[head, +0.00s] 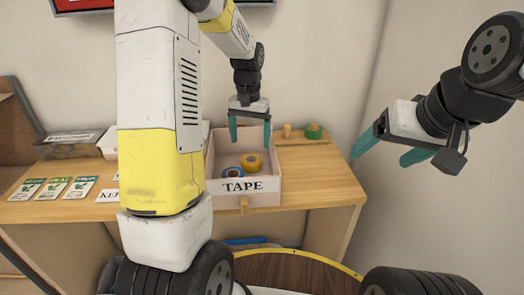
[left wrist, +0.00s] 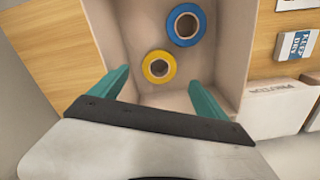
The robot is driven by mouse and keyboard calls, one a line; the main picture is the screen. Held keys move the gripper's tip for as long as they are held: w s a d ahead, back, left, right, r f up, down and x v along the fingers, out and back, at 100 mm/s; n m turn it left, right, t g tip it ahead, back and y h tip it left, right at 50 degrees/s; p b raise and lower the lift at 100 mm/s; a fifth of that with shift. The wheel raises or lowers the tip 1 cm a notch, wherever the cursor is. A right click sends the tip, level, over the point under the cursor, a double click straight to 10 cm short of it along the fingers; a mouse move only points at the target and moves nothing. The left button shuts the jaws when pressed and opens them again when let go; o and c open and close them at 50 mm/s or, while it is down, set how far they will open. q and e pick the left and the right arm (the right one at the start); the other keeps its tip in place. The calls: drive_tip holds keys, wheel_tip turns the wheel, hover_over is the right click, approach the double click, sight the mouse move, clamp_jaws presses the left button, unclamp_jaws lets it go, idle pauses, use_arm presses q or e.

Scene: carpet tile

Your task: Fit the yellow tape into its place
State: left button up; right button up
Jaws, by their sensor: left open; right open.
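The yellow tape (head: 251,163) is a ring lying flat in the back part of the box labelled TAPE (head: 272,190). It also shows in the left wrist view (left wrist: 158,67). A blue tape (head: 232,172) lies in the same box, nearer the front left, and shows in the left wrist view (left wrist: 187,25). My left gripper (head: 250,132) is open and empty, pointing down above the rear of the box. In the left wrist view its fingers (left wrist: 160,95) stand apart, with the yellow tape just beyond their tips. My right gripper (head: 385,150) is open and empty, off to the right.
The box stands on a wooden worktop (head: 325,172). Several seed-packet-like cards (head: 53,188) lie at left. The worktop's right part is clear.

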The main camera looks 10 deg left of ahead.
sight(251, 156)
use_arm(q)
drive_tip(key=f, duration=0.8)
drive_tip(key=shift+w, duration=0.25)
drive_tip(key=c, duration=1.5)
